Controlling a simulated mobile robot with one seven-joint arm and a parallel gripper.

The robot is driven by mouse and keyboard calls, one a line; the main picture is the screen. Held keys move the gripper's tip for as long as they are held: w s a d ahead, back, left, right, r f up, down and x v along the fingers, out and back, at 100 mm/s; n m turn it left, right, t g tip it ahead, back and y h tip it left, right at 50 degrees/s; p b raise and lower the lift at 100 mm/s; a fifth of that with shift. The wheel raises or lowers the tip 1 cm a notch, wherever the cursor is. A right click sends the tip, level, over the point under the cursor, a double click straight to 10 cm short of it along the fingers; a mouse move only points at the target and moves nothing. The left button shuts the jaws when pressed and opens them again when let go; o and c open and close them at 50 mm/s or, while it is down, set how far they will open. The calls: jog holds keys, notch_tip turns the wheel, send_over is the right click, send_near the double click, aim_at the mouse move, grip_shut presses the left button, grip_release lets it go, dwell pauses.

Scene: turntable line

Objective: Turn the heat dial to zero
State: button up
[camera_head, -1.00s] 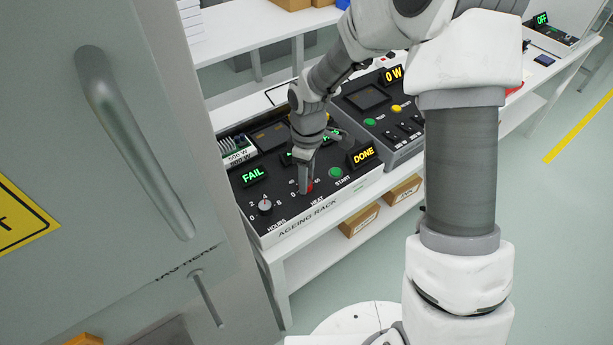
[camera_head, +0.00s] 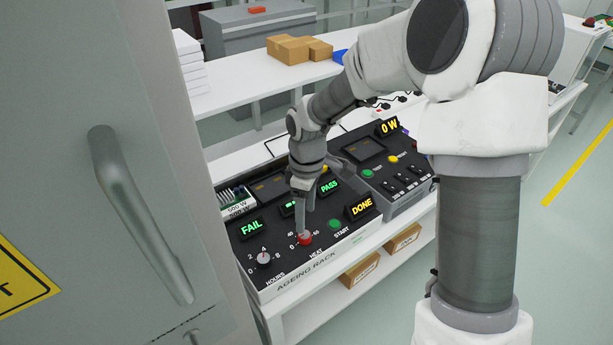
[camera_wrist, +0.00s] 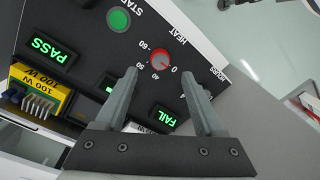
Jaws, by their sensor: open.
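The heat dial (camera_head: 305,239) is a small red knob with a pale top on the sloped black face of the ageing rack (camera_head: 322,270). In the wrist view the dial (camera_wrist: 160,60) has scale numbers around it, with the 0 at its lower right; I cannot tell exactly where its pointer stands. My gripper (camera_head: 305,227) points down just over the dial. In the wrist view the fingers of my gripper (camera_wrist: 158,72) are apart, one to each side of the dial and a little short of it. Whether they touch it is unclear.
On the same panel are the hours dial (camera_head: 264,258), a green start button (camera_head: 335,224) and lit FAIL (camera_head: 251,227), PASS (camera_head: 329,186) and DONE (camera_head: 360,206) signs. A grey door with a handle (camera_head: 140,215) stands close at left. Floor is clear at right.

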aim_at(306, 231)
notch_tip(306, 231, up, 11)
jog(key=p, duration=0.1)
jog(key=shift+w, duration=0.3)
jog(key=shift+d+r, duration=0.15)
jog(key=shift+d, duration=0.05)
jog(key=s+d+r+m+t, duration=0.3)
jog(key=s+d+r+m, duration=0.2)
jog(key=s, duration=0.5)
jog(key=s+d+r+m+t, duration=0.3)
jog(key=s+d+r+m, duration=0.2)
jog(key=s, duration=0.5)
jog(key=d+m, duration=0.2)
jog(key=m, duration=0.1)
jog(key=shift+m, duration=0.4)
jog(key=shift+o, duration=0.2)
jog(key=shift+d+r, duration=0.1)
